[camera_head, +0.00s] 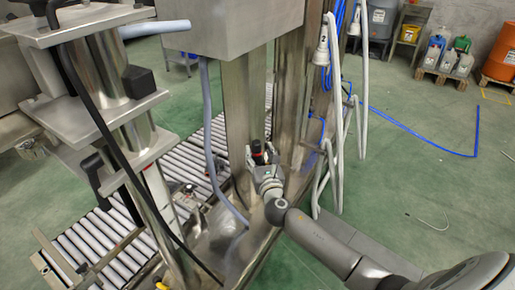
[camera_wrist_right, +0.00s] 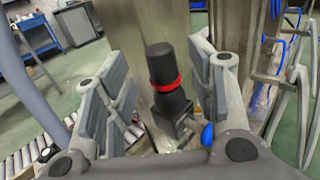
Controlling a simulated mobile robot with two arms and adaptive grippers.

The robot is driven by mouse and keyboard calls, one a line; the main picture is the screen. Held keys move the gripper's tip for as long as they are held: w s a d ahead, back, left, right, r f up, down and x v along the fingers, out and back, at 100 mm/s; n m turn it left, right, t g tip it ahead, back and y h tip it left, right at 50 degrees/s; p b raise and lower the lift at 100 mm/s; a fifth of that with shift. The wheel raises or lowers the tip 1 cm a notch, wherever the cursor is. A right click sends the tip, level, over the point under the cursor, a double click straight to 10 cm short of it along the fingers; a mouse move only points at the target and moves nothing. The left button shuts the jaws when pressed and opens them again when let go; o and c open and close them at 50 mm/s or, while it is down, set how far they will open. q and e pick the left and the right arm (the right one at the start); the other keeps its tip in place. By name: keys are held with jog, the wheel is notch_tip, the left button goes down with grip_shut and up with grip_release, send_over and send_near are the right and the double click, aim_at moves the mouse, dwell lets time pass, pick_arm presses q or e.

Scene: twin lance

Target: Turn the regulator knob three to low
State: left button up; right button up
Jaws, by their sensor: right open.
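The regulator knob (camera_wrist_right: 166,80) is a black cylinder with a red ring, on a small fitting by a steel column. In the right wrist view it stands between the two grey fingers of my right gripper (camera_wrist_right: 160,92), which are spread on either side of it with a gap. In the head view my right gripper (camera_head: 263,165) reaches the column from the lower right, and the black knob top (camera_head: 257,147) shows between its fingers. No number or low mark is readable on the knob. My left gripper is not in view.
The steel column (camera_head: 243,110) rises behind the knob. A roller conveyor (camera_head: 105,240) runs at the left, with a grey hose (camera_head: 212,150) in front. White hoses (camera_head: 338,140) and a blue hose hang to the right. Open green floor lies at the right.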

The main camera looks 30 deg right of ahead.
aim_at(258, 147)
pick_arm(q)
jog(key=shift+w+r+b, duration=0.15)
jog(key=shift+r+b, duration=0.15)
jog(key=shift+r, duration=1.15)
pick_arm(e)
jog(key=shift+x, duration=1.95)
jog(key=c, duration=1)
